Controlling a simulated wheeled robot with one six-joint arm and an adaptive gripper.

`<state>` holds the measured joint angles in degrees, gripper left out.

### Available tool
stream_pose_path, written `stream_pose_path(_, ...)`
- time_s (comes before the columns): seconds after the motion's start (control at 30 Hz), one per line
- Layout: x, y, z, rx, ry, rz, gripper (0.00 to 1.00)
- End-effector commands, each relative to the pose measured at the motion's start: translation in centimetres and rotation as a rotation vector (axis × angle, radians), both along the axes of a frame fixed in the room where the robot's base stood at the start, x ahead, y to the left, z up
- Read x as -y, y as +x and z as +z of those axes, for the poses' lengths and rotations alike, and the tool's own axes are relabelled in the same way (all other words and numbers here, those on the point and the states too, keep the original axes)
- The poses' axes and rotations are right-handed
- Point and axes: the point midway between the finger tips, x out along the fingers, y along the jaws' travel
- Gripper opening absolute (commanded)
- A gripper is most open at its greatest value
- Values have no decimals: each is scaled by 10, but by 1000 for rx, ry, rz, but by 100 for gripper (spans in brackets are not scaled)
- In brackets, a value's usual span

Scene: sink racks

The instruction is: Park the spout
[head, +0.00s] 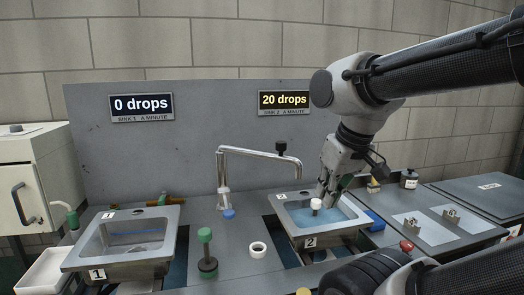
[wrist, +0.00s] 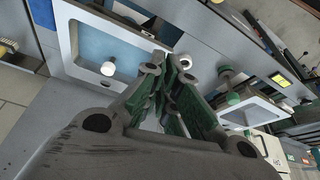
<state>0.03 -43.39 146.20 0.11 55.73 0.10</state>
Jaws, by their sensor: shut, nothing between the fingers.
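The spout (head: 252,152) is a bent grey metal pipe rising from a post with a blue ring at its base (head: 228,213). The shut fingers also show in the wrist view (wrist: 172,72).
Sink 1 (head: 170,228) is at the left. Displays read 0 drops (head: 141,104) for sink 1 and 20 drops (head: 285,100) for sink 2. A green-topped post (head: 206,250) and white ring (head: 258,249) stand between the sinks. A grey panel (head: 200,135) rises behind.

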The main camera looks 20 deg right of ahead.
Motion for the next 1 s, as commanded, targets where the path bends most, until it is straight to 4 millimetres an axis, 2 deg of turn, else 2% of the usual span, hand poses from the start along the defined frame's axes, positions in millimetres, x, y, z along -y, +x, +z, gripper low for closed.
stream_pose_path(0.03, 0, 1, 1, -2, -1, 2, 15)
stream_pose_path(0.17, 1, 19, 20, -33, -11, 26, 38)
stream_pose_path(0.23, 2, 40, 38, -70, -22, 55, 51)
stream_pose_path(0.4, 6, 113, 86, -188, -50, 160, 51)
stream_pose_path(0.5, 10, 158, 104, -254, -60, 221, 51)
stream_pose_path(0.63, 14, 203, 114, -321, -64, 287, 51)
stream_pose_path(0.7, 16, 220, 116, -344, -65, 311, 51)
stream_pose_path(0.8, 17, 233, 117, -365, -65, 333, 51)
stream_pose_path(0.9, 18, 237, 113, -373, -66, 342, 51)
stream_pose_path(1.0, 18, 237, 101, -374, -66, 342, 51)
